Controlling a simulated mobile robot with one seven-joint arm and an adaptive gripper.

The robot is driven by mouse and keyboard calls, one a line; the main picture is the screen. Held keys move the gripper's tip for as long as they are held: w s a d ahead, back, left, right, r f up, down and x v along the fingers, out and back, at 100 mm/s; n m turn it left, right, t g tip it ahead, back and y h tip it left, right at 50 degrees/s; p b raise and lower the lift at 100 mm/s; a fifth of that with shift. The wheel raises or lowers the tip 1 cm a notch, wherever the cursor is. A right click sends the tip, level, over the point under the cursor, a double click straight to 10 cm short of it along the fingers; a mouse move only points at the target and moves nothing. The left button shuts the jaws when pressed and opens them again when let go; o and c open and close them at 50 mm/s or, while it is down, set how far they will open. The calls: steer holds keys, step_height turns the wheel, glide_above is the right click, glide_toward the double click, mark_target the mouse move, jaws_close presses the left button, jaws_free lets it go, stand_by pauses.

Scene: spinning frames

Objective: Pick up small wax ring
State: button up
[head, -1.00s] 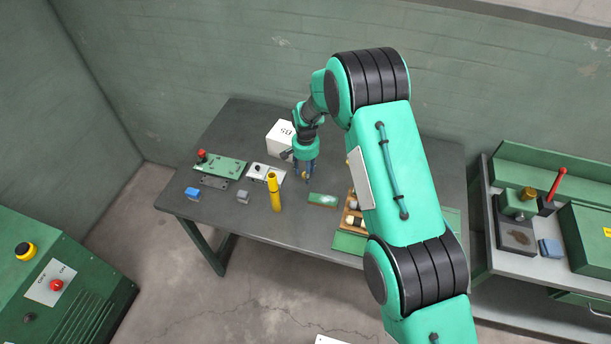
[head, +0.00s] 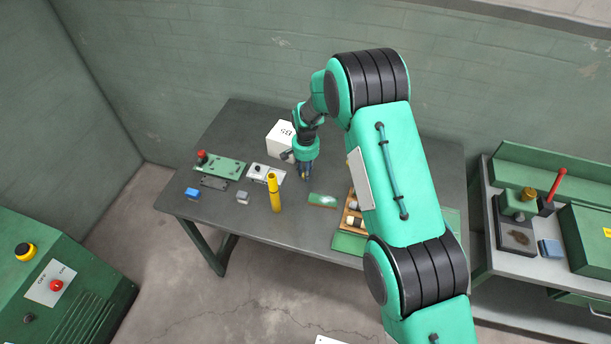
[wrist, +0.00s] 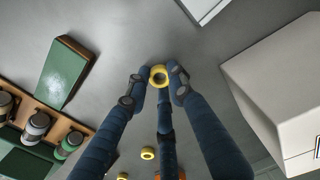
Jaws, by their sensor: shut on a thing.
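My gripper (head: 305,176) points down over the grey table, in front of the white box, in the head view. In the wrist view its dark blue fingers (wrist: 158,82) are closed around a yellow ring (wrist: 159,76), with fingertips against its sides. I cannot tell whether the ring still touches the table. In the head view the held ring is mostly hidden by the fingers.
A white box (head: 281,138) stands close behind my gripper. A yellow cylinder (head: 274,192) stands to the front left. A green block (head: 323,200) lies front right, beside a wooden rack (head: 351,221). Switch plates lie at the left of the table.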

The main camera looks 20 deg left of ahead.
steer(key=shift+r, duration=0.15)
steer(key=shift+r, duration=1.7)
steer(key=s+d, duration=0.2)
steer(key=s, duration=0.2)
steer(key=s+d+r, duration=0.1)
steer(key=s+d, duration=0.2)
steer(key=s, duration=0.1)
steer(key=s+d+b, duration=0.1)
steer(key=s+d, duration=0.1)
steer(key=s, duration=0.2)
steer(key=shift+s+d+r, duration=0.15)
steer(key=shift+s+d, duration=0.15)
steer(key=shift+s, duration=0.1)
steer(key=shift+s+d, duration=0.3)
steer(key=shift+s, duration=0.2)
steer(key=shift+s+d+r, duration=0.25)
steer(key=shift+s+d, duration=0.3)
steer(key=s+d+m, duration=0.1)
steer(key=s+d, duration=0.1)
steer(key=s, duration=0.1)
steer(key=s+d+r, duration=0.1)
steer(key=s+d, duration=0.2)
steer(key=s+d+r+m, duration=0.1)
steer(key=s+d, duration=0.2)
steer(key=shift+s+d+m+p, duration=0.1)
steer(key=shift+s+m+p, duration=0.05)
steer(key=shift+m+p, duration=0.2)
